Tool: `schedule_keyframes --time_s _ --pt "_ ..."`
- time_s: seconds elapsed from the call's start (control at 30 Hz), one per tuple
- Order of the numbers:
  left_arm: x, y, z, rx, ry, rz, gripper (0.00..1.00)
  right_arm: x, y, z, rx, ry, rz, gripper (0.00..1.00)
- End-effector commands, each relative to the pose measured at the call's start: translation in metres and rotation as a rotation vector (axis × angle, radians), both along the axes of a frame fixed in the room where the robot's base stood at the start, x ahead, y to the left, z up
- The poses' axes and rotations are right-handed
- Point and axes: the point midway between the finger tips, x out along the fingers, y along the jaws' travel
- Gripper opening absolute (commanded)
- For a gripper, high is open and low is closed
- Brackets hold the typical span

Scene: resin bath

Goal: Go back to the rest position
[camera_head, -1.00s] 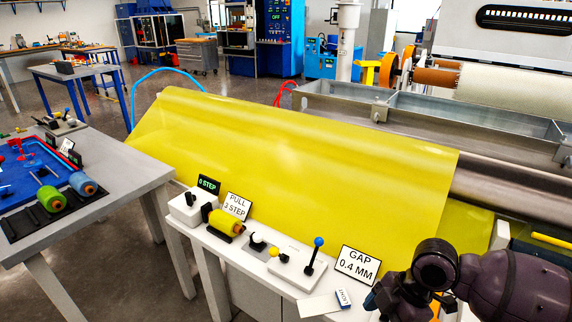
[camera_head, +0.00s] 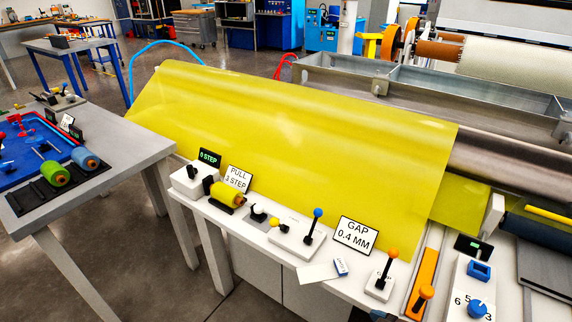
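Neither of my grippers shows clearly now. A small dark piece (camera_head: 380,315) pokes up at the bottom edge, and I cannot tell what it is. The white bench (camera_head: 205,215) carries a 0 STEP display (camera_head: 209,158), a PULL 3 STEP sign (camera_head: 237,179), a yellow roller (camera_head: 227,194), a blue-knobbed lever (camera_head: 314,226), a GAP 0.4 MM sign (camera_head: 356,235) and an orange-knobbed lever (camera_head: 388,268). The yellow sheet (camera_head: 290,145) hangs behind them.
A grey table (camera_head: 120,140) at the left holds a blue tray (camera_head: 20,172) and green (camera_head: 54,173) and blue (camera_head: 85,158) spools. A numbered dial (camera_head: 477,308) stands at the lower right, beside an orange handle (camera_head: 424,297). Bare floor shows at the lower left.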

Motion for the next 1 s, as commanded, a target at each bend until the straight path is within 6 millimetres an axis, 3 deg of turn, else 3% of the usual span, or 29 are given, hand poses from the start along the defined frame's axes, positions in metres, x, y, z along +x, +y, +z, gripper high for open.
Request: schedule_keyframes --time_s 0.3,0.5,0.8,1.0 --pt "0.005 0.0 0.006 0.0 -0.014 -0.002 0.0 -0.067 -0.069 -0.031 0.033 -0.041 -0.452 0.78" --pt "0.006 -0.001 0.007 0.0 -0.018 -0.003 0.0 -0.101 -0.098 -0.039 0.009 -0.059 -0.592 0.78" --pt "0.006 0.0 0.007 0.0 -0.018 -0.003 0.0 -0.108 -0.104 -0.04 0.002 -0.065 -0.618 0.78" --pt "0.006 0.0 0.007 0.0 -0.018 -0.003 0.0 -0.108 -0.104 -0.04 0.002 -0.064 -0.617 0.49"
